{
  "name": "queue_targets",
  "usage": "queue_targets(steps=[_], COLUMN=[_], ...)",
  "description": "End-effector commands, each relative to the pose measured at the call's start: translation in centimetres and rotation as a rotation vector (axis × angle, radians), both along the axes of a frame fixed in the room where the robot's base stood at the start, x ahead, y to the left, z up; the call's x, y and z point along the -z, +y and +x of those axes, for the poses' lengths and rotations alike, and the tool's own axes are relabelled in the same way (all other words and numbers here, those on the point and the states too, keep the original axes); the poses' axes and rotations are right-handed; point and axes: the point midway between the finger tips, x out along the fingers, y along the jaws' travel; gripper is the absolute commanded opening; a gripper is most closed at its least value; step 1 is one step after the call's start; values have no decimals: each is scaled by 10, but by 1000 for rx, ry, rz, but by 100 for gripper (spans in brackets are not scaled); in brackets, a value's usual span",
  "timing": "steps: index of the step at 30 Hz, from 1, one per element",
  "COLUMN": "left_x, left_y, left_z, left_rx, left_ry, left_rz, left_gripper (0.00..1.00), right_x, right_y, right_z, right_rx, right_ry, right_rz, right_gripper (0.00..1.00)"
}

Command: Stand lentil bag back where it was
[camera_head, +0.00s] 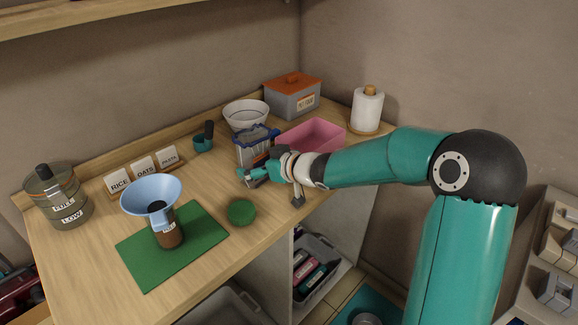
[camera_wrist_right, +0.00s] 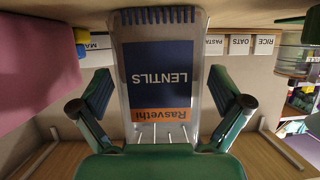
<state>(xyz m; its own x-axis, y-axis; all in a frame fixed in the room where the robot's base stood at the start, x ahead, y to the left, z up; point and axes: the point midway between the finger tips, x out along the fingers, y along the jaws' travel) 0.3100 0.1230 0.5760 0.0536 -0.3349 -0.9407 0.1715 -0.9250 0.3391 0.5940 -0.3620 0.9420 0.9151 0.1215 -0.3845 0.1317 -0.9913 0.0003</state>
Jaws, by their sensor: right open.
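The lentil bag (camera_head: 252,150), clear with blue edging, stands upright on the counter in front of the white bowl, left of the pink bin. In the upside-down right wrist view, the bag (camera_wrist_right: 160,60) shows its dark blue LENTILS label and orange Rasvethi strip. My right gripper (camera_head: 254,177) is low in front of the bag. In the wrist view, the right gripper's fingers (camera_wrist_right: 160,92) are spread wide, one on each side of the bag, with visible gaps. The bag's lower part is partly hidden by the gripper in the head view. My left gripper is out of view.
The pink bin (camera_head: 335,137) is close on the right, the white bowl (camera_head: 246,112) behind. A teal scoop (camera_head: 203,144) and label cards (camera_head: 143,167) are left. A green lid (camera_head: 241,211) and jar with blue funnel (camera_head: 150,190) stand nearer. The front-right counter is mostly clear.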

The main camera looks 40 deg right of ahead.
Motion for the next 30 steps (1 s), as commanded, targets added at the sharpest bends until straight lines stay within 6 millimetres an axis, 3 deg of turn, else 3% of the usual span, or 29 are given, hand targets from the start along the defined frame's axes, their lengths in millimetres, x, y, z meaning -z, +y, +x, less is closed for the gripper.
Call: queue_targets(steps=[18, 24, 30], left_x=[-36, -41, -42], left_y=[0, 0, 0], left_z=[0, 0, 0], left_rx=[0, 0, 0], left_ry=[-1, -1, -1], left_rz=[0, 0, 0], left_gripper=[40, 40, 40], right_x=[-51, -59, -60], right_y=[-23, -25, -25], right_z=[-124, -146, -151], right_rx=[6, 4, 2], right_ry=[-1, 0, -1], right_rz=[0, -1, 2], right_gripper=[100, 100, 100])
